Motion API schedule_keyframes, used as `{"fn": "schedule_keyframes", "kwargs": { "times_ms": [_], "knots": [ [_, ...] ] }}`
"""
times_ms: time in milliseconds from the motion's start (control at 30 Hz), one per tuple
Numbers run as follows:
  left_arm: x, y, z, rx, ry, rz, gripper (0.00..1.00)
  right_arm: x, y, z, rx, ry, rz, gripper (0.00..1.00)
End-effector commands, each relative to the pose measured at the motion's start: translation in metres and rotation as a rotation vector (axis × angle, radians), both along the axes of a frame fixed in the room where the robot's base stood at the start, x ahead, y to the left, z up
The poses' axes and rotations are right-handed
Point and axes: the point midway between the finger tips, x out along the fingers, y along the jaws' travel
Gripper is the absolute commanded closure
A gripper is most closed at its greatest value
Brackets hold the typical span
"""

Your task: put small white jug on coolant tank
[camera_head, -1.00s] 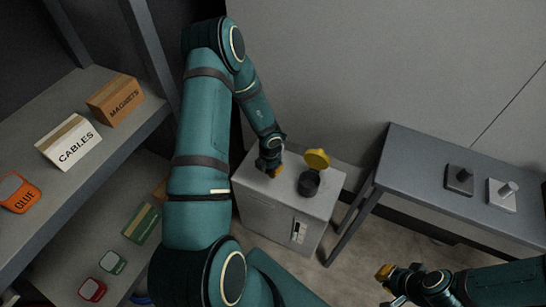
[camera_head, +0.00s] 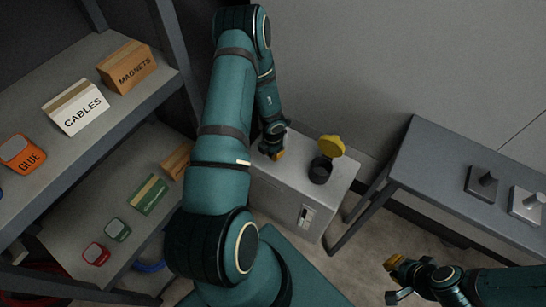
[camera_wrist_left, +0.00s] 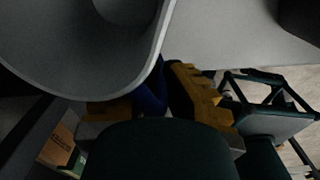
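The coolant tank (camera_head: 268,197) is a pale grey cabinet with a black filler neck and a raised yellow cap on top. My left gripper (camera_head: 276,152) is at the left part of the tank's top, beside the filler. In the left wrist view a large grey-white rounded vessel, which looks like the small white jug (camera_wrist_left: 70,55), fills the upper left. A blue part, perhaps its handle, sits between the yellow finger pads, which look closed on it. In the head view I cannot make out the jug. My right gripper (camera_head: 394,280) looks open and empty.
A grey table (camera_head: 435,170) with two small block-shaped fixtures stands right of the tank. A shelf (camera_head: 25,205) on the left holds a magnets box (camera_head: 126,68), a cables box (camera_head: 76,107), a glue container (camera_head: 22,154) and smaller items. Floor shows between tank and table.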

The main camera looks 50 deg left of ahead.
Motion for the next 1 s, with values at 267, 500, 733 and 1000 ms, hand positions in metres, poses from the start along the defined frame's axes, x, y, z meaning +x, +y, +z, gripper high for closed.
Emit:
{"fn": "schedule_keyframes", "kwargs": {
  "times_ms": [267,500,733,1000],
  "knots": [
    [0.000,0.000,-0.017,0.000,0.000,-0.001,1.00,0.001,0.000,-0.006,0.000,-0.003,-0.001,1.00],
    [0.000,0.000,-0.021,0.000,0.001,0.000,1.00,0.002,0.000,-0.008,0.000,-0.004,-0.001,1.00],
    [0.000,0.000,-0.019,0.000,0.001,0.000,0.66,0.002,0.000,-0.007,0.000,-0.004,-0.001,1.00],
    [0.000,0.000,-0.012,0.000,0.000,0.000,0.66,0.001,0.000,-0.004,0.000,-0.003,-0.001,1.00]
  ]
}}
